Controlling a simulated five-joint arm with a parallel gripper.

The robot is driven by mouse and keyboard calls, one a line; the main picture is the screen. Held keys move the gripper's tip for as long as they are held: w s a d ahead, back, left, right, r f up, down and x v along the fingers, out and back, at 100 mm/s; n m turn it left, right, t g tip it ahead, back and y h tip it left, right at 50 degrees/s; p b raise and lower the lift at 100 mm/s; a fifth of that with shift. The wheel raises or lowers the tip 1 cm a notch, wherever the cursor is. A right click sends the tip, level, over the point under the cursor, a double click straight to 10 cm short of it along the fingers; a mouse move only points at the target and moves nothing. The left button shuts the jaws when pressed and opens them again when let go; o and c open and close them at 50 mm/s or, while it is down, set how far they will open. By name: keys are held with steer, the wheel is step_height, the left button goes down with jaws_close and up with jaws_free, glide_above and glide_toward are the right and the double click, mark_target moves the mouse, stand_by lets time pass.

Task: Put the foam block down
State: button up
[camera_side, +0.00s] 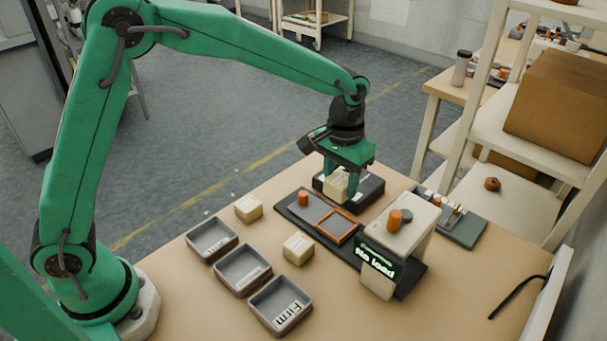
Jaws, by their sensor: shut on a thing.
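A pale cream foam block (335,186) is between the fingers of my gripper (340,183), which is shut on it. The gripper points down at the back of the table, over or at a dark tray (371,190). I cannot tell whether the block touches what is under it. Two similar foam blocks lie on the table: one (248,209) at the left and one (298,249) nearer the middle.
Three grey trays (212,240) stand in a row at the front left; the nearest is labelled "Firm". A device (398,250) reading "No load" stands on a dark base with an orange square frame (337,226). A green-grey board (463,228) lies at right.

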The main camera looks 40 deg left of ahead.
steer(key=shift+s+d+r, duration=0.15)
steer(key=shift+s+d, duration=0.15)
steer(key=shift+s, duration=0.2)
steer(key=s+n, duration=0.9)
steer(key=s, duration=2.1)
steer(key=shift+s+f, duration=0.15)
steer(key=shift+f, duration=0.25)
steer(key=shift+w+a+f, duration=1.15)
steer(key=shift+w, duration=0.4)
steer(key=shift+w+a+f, duration=1.15)
steer(key=shift+w+f, duration=0.05)
steer(key=shift+w, duration=0.4)
steer(key=shift+w+a+f, duration=1.15)
steer(key=shift+w, duration=0.4)
steer(key=shift+f, duration=1.95)
steer(key=shift+f, duration=0.1)
